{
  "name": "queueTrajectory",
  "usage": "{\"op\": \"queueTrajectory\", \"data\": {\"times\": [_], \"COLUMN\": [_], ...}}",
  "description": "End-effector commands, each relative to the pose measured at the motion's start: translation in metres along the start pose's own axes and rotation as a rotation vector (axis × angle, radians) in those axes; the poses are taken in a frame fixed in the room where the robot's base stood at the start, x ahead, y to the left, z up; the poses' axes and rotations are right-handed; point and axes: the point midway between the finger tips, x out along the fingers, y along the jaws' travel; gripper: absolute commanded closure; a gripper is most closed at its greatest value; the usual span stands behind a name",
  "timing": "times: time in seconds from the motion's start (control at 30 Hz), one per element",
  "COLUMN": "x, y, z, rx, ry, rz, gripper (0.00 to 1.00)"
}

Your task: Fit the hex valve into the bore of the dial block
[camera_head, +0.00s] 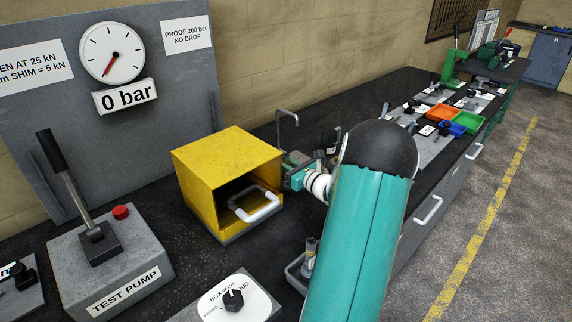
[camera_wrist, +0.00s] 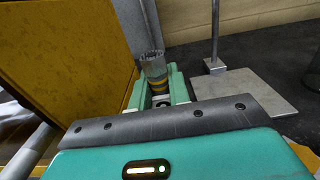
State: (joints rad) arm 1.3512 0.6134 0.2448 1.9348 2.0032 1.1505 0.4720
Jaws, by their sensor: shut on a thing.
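My gripper (camera_wrist: 163,92) is shut on a short upright fitting, the hex valve (camera_wrist: 154,68) as far as I can tell. It has a grey ridged top and a yellow band with a dark band below; its lower end is hidden between the teal jaws. In the head view my gripper (camera_head: 296,172) is just right of the yellow box, and my arm hides part of it. The held piece is not clear there. I cannot make out the dial block or its bore for sure in either view.
The yellow open-fronted box (camera_head: 222,165) stands close left of my gripper; its wall (camera_wrist: 75,60) fills the wrist view's left. A thin bent pipe (camera_head: 284,118) stands behind. A tray (camera_head: 294,272) holds a similar banded fitting (camera_head: 310,247). The test pump (camera_head: 110,252) is at left.

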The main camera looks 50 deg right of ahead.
Motion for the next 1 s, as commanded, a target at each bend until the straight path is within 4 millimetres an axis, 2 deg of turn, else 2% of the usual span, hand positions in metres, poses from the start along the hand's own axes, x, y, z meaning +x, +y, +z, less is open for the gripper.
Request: {"op": "queueTrajectory", "data": {"times": [0.17, 0.2, 0.3, 0.67, 0.87, 1.0], "x": [0.000, 0.000, 0.000, -0.001, -0.031, -0.062], "y": [0.000, 0.000, 0.000, 0.000, -0.001, -0.001], "z": [-0.003, -0.003, -0.003, 0.001, 0.000, 0.000], "rx": [0.000, 0.000, 0.000, 0.000, 0.000, 0.000], "ry": [0.000, 0.001, 0.000, 0.000, 0.002, 0.002], "rz": [0.000, 0.000, 0.000, -0.001, -0.002, -0.003], "gripper": [1.00, 0.78, 0.60, 0.60, 0.60, 0.60]}}
